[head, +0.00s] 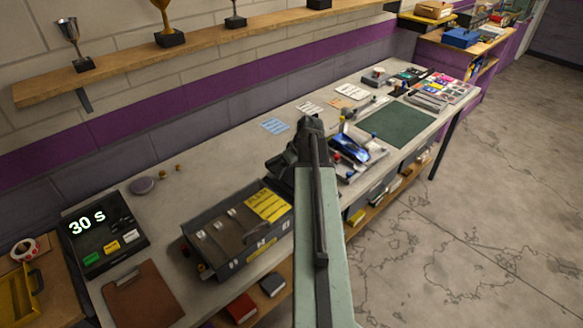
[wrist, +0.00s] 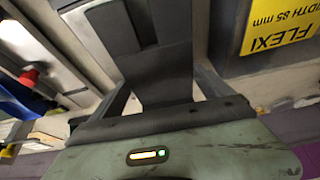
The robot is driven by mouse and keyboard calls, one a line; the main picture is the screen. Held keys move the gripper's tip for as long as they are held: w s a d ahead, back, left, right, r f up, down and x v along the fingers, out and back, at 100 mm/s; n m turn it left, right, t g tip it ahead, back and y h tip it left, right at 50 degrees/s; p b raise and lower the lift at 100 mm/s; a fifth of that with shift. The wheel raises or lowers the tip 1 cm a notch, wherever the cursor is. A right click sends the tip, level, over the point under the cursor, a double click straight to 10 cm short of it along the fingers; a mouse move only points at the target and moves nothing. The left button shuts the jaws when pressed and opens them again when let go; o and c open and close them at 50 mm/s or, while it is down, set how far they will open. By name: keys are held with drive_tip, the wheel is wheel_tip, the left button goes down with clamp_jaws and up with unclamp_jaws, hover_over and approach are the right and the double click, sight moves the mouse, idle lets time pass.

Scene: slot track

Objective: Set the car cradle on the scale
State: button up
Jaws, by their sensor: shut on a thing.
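My gripper (head: 306,135) is over the middle of the bench, partly hidden by my own arm. In the wrist view a broad dark grey piece (wrist: 150,60) fills the space at my jaws, which are shut on it. I cannot tell from its shape whether it is the car cradle. A blue car (head: 351,142) is just right of my gripper, on or over a light grey stand (head: 372,163) with a red knob. The red knob (wrist: 30,76) and a blue part show at the wrist view's left edge. I cannot surely pick out the scale.
A grey box with a yellow label (head: 268,205) stands left of my gripper, its label (wrist: 278,25) close by in the wrist view. A black unit reading 30 s (head: 103,232) and a brown clipboard (head: 142,296) are further left. A green mat (head: 398,124) lies clear at right.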

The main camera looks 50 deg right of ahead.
sight(291, 172)
drive_tip(key=shift+f+b, duration=0.4)
drive_tip(key=shift+f, duration=0.5)
drive_tip(key=shift+f+b, duration=0.6)
drive_tip(key=shift+f, duration=0.05)
drive_tip(key=o, duration=1.1)
drive_tip(key=shift+r, duration=0.2)
drive_tip(key=p+v, duration=0.7)
drive_tip(key=v, duration=0.1)
drive_tip(key=shift+p, duration=0.3)
drive_tip(key=shift+f, duration=0.2)
